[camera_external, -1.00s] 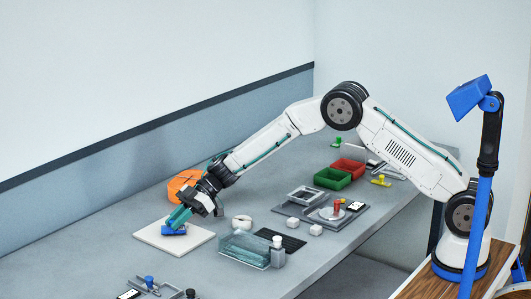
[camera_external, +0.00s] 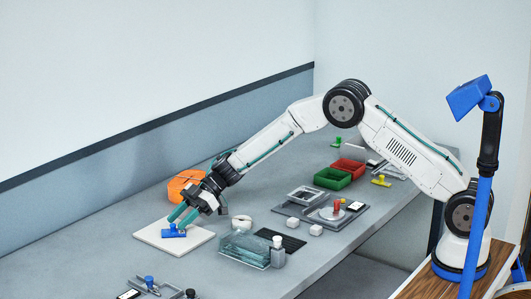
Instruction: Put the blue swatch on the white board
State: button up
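The blue swatch (camera_external: 173,233) lies on the white board (camera_external: 192,241), near the middle of it. A small yellowish knob shows on top of the swatch. My gripper (camera_external: 179,220) is right over the swatch, pointing down and to the left. Its two teal fingers are spread apart and the swatch's knob shows near their tips. Whether a fingertip still touches the swatch is too small to tell.
An orange container (camera_external: 183,187) stands behind my gripper. A clear glass-like tray (camera_external: 244,249) and a grey bottle (camera_external: 278,254) stand to the right of the board. A grey fixture with a blue knob (camera_external: 149,282) is at the front. Bare table lies left of the board.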

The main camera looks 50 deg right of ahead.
jog(key=v, duration=1)
jog(key=shift+s, duration=0.1)
jog(key=shift+r, duration=0.1)
